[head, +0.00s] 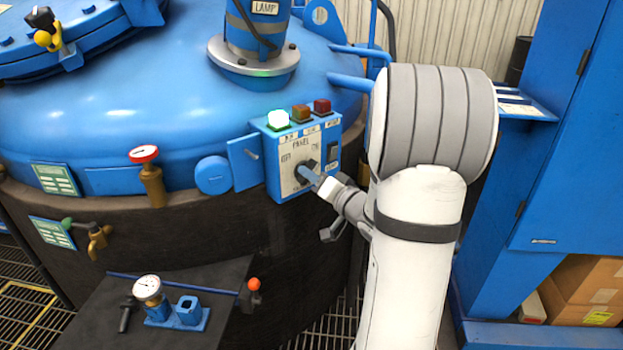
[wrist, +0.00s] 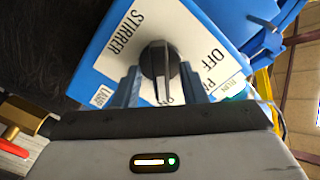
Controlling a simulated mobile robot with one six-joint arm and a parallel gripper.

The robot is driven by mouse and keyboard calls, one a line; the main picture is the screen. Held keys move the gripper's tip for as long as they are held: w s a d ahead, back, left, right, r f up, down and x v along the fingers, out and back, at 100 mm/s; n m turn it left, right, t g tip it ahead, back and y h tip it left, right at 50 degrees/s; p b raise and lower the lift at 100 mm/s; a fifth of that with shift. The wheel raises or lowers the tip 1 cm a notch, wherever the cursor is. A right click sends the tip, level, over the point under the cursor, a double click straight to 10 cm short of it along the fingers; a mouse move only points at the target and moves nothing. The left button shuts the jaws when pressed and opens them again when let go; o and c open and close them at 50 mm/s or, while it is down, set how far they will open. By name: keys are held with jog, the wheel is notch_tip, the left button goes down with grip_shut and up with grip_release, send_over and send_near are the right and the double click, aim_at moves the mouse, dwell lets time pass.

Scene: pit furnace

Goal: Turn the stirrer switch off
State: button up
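The blue control panel (head: 293,183) with a white face is on the furnace's side. Its black stirrer knob (head: 303,172) is partly hidden by my gripper (head: 318,182) in the head view. In the wrist view the knob (wrist: 158,57) sits between the two blue fingers of my gripper (wrist: 160,80). The fingers are spread on either side of its narrow grip, with gaps to it. The knob's white line points down toward my palm, near a partly hidden label. The OFF label (wrist: 209,65) is to its right and the STIRRER label (wrist: 127,32) is upper left.
A green lamp (head: 278,119) is lit on the panel, beside a brown lamp (head: 301,113) and a dark red lamp (head: 322,107). A blue cabinet (head: 530,160) is at the right.

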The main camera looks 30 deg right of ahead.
jog(key=shift+w+a, duration=0.1)
jog(key=shift+w, duration=0.25)
jog(key=shift+c, duration=0.5)
grip_shut()
